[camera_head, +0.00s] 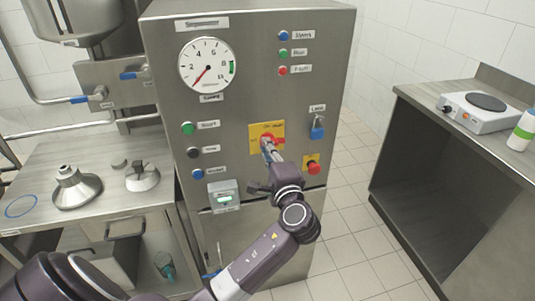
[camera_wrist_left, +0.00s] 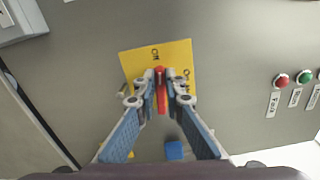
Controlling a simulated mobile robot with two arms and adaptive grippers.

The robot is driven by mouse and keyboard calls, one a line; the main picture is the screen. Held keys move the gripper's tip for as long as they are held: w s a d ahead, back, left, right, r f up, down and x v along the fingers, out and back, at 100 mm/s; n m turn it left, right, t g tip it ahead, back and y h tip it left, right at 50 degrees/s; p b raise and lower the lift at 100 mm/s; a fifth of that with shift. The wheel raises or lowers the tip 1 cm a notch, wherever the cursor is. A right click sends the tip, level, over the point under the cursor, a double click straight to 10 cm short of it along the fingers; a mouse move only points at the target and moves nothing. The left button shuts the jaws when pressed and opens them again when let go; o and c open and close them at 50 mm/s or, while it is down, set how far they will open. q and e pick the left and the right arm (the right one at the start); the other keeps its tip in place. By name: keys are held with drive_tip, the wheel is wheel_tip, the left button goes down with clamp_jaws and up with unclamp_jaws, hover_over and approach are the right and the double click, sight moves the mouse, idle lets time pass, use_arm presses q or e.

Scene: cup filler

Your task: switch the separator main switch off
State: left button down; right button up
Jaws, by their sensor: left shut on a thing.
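The separator main switch is a red rotary handle (camera_wrist_left: 161,92) on a yellow plate (camera_wrist_left: 184,52) with Off and On marks. In the head view the yellow plate (camera_head: 256,131) sits on the cabinet front, with the red handle (camera_head: 279,141) partly hidden by my gripper. My left gripper (camera_head: 267,147) is shut on the handle; in the left wrist view its fingers (camera_wrist_left: 161,80) press it from both sides. In that view the handle stands upright, in line with the Off mark above it. My right gripper is not in view.
A round gauge (camera_head: 207,65) is above left. Several push buttons and a small grey box (camera_head: 223,196) are left. Side benches flank the cabinet.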

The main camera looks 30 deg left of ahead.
use_arm(q)
drive_tip(key=shift+f+n+b, duration=0.25)
drive_tip(key=shift+n+b, duration=0.3)
drive_tip(key=shift+n, duration=0.15)
drive_tip(key=c, duration=2)
unclamp_jaws()
drive_tip(key=shift+r, duration=0.1)
drive_tip(key=v, duration=1.2)
